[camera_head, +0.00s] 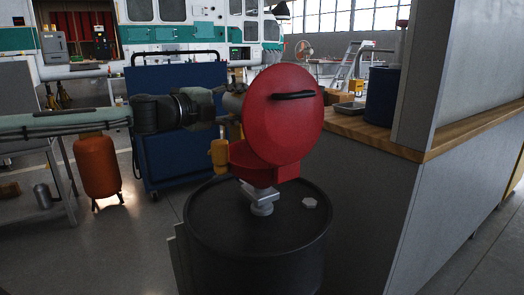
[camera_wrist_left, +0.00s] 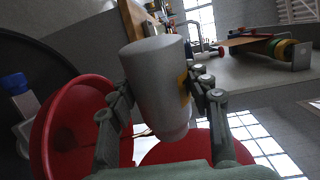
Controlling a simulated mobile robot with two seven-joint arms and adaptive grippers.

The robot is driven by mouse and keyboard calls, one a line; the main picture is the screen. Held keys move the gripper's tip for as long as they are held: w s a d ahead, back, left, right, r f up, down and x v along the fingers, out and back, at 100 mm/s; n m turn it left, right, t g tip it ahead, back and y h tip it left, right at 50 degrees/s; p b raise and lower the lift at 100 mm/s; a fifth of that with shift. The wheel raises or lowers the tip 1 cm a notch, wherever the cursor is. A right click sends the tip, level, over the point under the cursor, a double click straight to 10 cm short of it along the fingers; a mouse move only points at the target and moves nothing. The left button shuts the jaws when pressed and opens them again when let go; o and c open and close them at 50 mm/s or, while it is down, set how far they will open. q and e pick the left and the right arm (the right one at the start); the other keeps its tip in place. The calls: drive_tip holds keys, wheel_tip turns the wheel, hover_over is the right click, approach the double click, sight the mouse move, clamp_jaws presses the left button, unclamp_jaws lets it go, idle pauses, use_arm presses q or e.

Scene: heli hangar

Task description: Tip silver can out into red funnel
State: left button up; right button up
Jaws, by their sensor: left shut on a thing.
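The red funnel (camera_head: 256,168) stands on a black drum (camera_head: 205,215), its round red lid (camera_head: 285,115) raised upright. My left gripper (camera_head: 226,100) reaches in from the left, behind the lid's left edge, above the funnel. In the left wrist view my left gripper (camera_wrist_left: 160,100) is shut on the silver can (camera_wrist_left: 155,75), one finger on each side. The can has a yellow patch on its right side. Red funnel parts (camera_wrist_left: 75,130) show to the left of and below the can. In the head view the lid hides much of the can. My right gripper is not in view.
A grey partition with a wooden ledge (camera_head: 440,145) stands close on the right. A blue tool cabinet (camera_head: 170,125) is behind my arm. An orange tank (camera_head: 97,165) stands at the left. A light bung (camera_head: 310,203) sits on the drum top.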

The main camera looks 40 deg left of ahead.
use_arm(q)
drive_tip(key=shift+d+m, duration=0.15)
drive_tip(key=shift+m, duration=0.35)
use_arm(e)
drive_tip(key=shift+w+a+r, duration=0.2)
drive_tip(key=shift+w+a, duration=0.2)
